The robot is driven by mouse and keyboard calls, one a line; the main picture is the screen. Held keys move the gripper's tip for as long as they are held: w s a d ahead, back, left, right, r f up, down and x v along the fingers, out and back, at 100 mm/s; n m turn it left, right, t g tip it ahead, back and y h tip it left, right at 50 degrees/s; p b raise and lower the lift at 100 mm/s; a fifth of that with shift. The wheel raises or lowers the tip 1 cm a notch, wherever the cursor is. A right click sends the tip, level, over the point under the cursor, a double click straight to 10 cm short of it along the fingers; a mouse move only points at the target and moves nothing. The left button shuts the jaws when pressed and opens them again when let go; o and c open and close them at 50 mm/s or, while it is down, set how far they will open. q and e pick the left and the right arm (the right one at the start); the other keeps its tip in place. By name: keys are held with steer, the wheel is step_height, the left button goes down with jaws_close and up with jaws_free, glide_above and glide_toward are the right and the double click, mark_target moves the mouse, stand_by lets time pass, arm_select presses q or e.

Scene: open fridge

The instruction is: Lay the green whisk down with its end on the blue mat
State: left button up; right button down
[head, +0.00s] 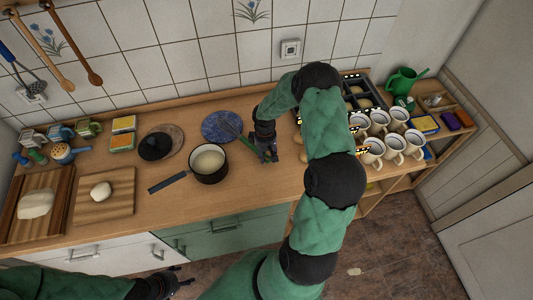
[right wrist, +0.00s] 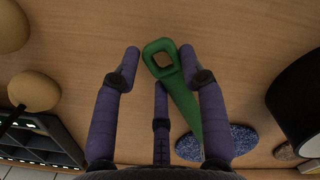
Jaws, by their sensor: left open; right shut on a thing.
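The green whisk (head: 246,139) is in the head view, its wire end over the blue mat (head: 211,128) and its handle pointing towards the counter's front. I cannot tell whether the wires touch the mat. My right gripper (head: 270,157) is at the handle. In the right wrist view the green whisk handle (right wrist: 184,98) with its looped end lies between the fingers of my right gripper (right wrist: 160,60), which is shut on it. The blue mat (right wrist: 242,138) shows below right there; the wire end is hidden. My left gripper (head: 178,281) is open and empty, low in front of the counter.
A dark saucepan (head: 208,163) stands just left of the whisk. Several white mugs (head: 379,120) and a black crate (head: 353,84) are to the right, beyond my right arm. Cutting boards (head: 104,203) with dough lie at left. Counter in front of the whisk is clear.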

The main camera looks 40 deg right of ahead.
steer(key=shift+f, duration=0.25)
stand_by(0.4)
steer(key=c, duration=0.6)
jaws_free()
steer(key=r, duration=1.2)
steer(key=shift+w, duration=0.35)
steer(key=shift+f, duration=0.1)
